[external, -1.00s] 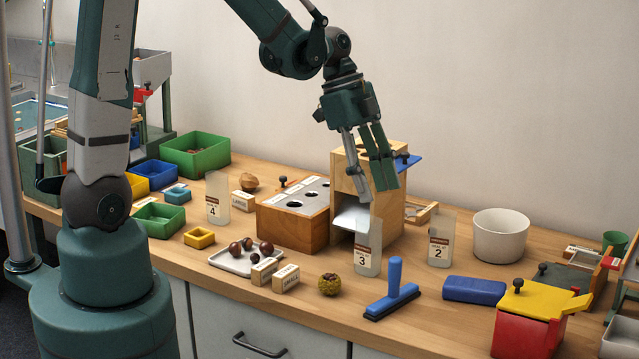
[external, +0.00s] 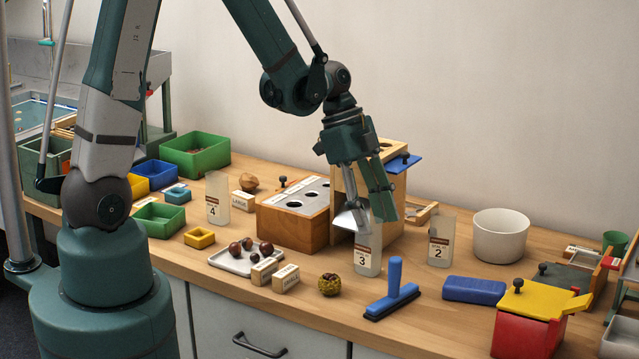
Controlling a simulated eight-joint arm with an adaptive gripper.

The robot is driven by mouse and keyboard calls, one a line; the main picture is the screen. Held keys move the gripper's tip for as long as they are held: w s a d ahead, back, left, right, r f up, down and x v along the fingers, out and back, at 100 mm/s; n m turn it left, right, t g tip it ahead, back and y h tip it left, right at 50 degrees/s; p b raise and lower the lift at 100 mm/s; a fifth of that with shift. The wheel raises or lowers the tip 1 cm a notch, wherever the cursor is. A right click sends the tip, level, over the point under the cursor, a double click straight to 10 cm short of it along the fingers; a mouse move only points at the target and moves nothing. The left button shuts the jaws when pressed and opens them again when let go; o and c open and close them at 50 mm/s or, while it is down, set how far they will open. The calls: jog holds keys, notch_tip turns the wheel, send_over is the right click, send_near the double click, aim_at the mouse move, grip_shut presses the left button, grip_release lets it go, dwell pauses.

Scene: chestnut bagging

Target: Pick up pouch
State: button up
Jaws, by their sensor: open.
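Three pale pouches with number labels stand upright on the wooden bench. Pouch 3 (external: 367,261) is in front of the wooden dispenser box, pouch 4 (external: 216,194) is at the left, and pouch 2 (external: 440,250) is to the right. My gripper (external: 374,217) is open and points down at the top of pouch 3. Its fingers overlap the upper part of that pouch in the picture. I cannot tell whether they touch it or sit on both sides of it.
The wooden dispenser (external: 344,193) with a metal chute stands close behind my gripper. A blue squeegee-like tool (external: 394,287), a spiky green-brown husk (external: 329,284) and a blue block (external: 473,290) lie in front. A white tray (external: 228,262) holds several chestnuts. A white bowl (external: 501,240) stands at right.

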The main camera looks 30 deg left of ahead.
jog(key=b, duration=0.1)
send_over(380, 268)
jog(key=a, duration=0.2)
jog(key=shift+d+f, duration=0.1)
jog(key=shift+f, duration=2.25)
jog(key=shift+f, duration=0.1)
notch_tip(380, 268, down, 2)
jog(key=shift+b, duration=0.55)
jog(key=shift+b+x, duration=0.65)
jog(key=shift+x, duration=0.9)
jog(key=c, duration=1)
